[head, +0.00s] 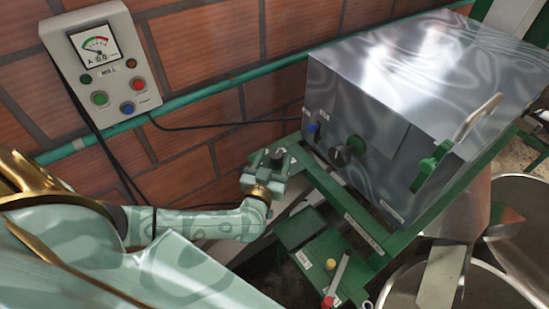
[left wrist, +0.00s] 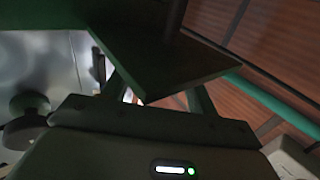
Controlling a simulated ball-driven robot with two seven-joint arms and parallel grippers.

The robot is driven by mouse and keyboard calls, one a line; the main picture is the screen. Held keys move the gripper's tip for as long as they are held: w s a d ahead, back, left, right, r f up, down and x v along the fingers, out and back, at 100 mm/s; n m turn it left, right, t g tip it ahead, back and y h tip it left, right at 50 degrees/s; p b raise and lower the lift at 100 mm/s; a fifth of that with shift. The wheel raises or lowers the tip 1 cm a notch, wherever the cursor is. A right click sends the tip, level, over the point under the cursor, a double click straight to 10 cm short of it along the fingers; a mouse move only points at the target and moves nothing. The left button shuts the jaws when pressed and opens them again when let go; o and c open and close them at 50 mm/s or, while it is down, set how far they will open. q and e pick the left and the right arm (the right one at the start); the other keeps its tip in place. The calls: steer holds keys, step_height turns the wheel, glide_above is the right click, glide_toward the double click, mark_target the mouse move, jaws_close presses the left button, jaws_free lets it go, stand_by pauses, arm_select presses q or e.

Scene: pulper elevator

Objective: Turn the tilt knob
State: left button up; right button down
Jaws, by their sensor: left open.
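A black round knob (head: 348,150) with a light mark sits on the front face of the grey metal box (head: 425,85). In the left wrist view a dark round knob (left wrist: 28,106) shows at the left edge, beside the gripper. My right gripper is not in view.
A green frame (head: 355,225) carries the box, and a green plate (left wrist: 165,65) lies close ahead of the left wrist. A control box (head: 105,65) and green pipe (head: 200,95) are on the brick wall.

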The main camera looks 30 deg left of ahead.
arm_select(q)
steer(key=shift+w+a, duration=0.1)
steer(key=shift+w, duration=0.3)
steer(key=c, duration=1)
steer(key=shift+a+h, duration=0.1)
steer(key=shift+h, duration=0.2)
